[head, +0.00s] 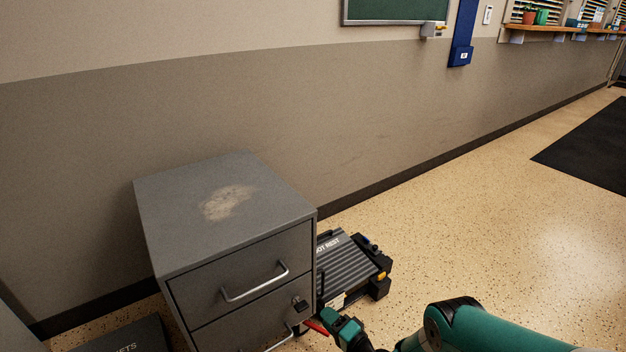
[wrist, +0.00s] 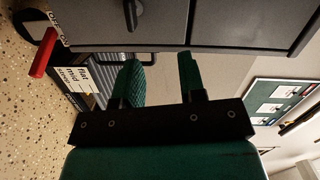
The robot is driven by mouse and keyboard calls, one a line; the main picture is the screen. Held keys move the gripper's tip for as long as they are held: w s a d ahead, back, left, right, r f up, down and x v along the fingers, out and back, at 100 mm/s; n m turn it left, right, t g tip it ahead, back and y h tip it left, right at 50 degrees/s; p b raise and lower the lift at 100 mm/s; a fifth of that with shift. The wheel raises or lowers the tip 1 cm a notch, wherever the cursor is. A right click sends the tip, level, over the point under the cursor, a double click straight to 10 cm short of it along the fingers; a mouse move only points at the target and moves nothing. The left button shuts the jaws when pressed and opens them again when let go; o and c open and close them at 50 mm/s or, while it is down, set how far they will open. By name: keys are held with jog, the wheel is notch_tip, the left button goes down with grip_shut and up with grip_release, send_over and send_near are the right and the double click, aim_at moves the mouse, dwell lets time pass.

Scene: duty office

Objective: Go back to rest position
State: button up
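My gripper (head: 338,326) is low in the head view, in front of the filing cabinet's right edge and near the foot rest. In the wrist view my gripper (wrist: 159,62) has its two green fingers apart, with nothing between them. The foot rest (head: 347,270) is a dark ribbed platform on the floor, partly hidden behind the cabinet. Its red lever (head: 316,327) shows beside my fingers in the head view. In the wrist view the red lever (wrist: 43,52) is left of the fingers, apart from them, next to a white label (wrist: 76,78) reading flat, mid, steep.
A grey filing cabinet (head: 222,212) with handled drawers stands against the wall, close to my gripper. A dark box (head: 120,340) is at the lower left. Speckled floor is clear to the right, up to a black mat (head: 595,150).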

jog(key=w+r+n+g, duration=0.2)
jog(key=w+r+n, duration=0.1)
jog(key=w+r, duration=0.3)
jog(key=w+r+n+g, duration=0.2)
jog(key=w+r+n, duration=0.15)
jog(key=r, duration=0.45)
jog(key=s+d+r+n+g+h, duration=0.1)
jog(key=d+r+n+g+h, duration=0.3)
jog(key=r, duration=0.7)
jog(key=s+d+r+m+h, duration=0.2)
jog(key=s+d+r+h, duration=0.2)
jog(key=s+d+r, duration=0.75)
jog(key=s+d+r+g+h, duration=0.1)
jog(key=s+d+r+h, duration=0.2)
jog(key=s, duration=0.5)
jog(key=s+d+r+g, duration=0.2)
jog(key=s+d, duration=0.4)
jog(key=s, duration=0.2)
jog(key=s+a+r+n+g+y, duration=0.1)
jog(key=s+a+r+n+y, duration=0.15)
jog(key=s+a+r, duration=0.35)
jog(key=s+a+r+n+g+y, duration=0.15)
jog(key=s+a+n, duration=0.25)
jog(key=a, duration=0.5)
notch_tip(320, 180, up, 30)
jog(key=p, duration=2.9)
jog(key=shift+d+f, duration=0.25)
